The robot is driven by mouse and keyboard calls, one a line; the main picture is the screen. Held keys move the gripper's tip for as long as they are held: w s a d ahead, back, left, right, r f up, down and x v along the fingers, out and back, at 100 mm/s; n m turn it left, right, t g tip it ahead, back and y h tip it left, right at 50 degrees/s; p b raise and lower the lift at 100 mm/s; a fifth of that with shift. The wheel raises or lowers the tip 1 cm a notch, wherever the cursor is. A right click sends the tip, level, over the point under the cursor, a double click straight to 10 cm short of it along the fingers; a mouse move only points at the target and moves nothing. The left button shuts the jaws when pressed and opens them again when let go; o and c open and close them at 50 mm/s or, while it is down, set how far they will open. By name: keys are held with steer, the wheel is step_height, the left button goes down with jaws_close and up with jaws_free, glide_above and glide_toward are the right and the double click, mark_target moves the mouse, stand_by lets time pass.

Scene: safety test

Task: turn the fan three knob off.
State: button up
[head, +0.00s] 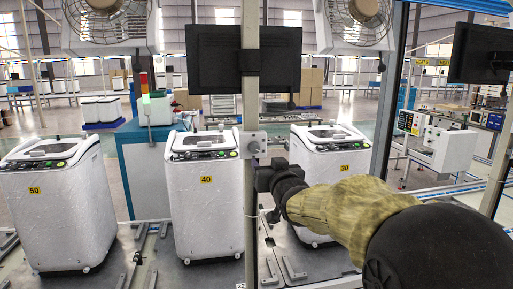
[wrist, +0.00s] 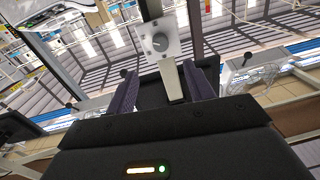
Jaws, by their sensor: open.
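A small grey control box with a round dark knob (wrist: 160,43) is mounted on a pole; it shows ahead of my fingers in the wrist view, with the dial near the top centre. In the head view the same knob box (head: 253,145) sits on the pole left of my gripper (head: 264,174). In the wrist view my gripper (wrist: 163,86) is open, its two purplish fingers apart with nothing between them but the pole behind. The fingers look short of the knob and not touching it. I cannot read any label or the knob's setting.
Two large fans (head: 110,20) (head: 362,18) hang at the top, and a dark monitor (head: 219,60) is beside the pole. White wrapped machines numbered 50 (head: 45,215), 40 (head: 205,215) and 30 (head: 340,150) stand below. The vertical pole (head: 250,215) is close to my gripper.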

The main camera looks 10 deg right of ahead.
mark_target(256, 149)
steer(key=w+p, duration=0.2)
steer(key=w, duration=0.2)
steer(key=w+p, duration=0.2)
steer(key=w, duration=0.1)
steer(key=w+p, duration=0.2)
steer(key=w, duration=0.2)
steer(key=shift+w+a+r, duration=0.1)
steer(key=shift+w+a, duration=0.2)
steer(key=shift+a, duration=0.1)
steer(key=shift+w, duration=0.4)
steer(key=c, duration=1)
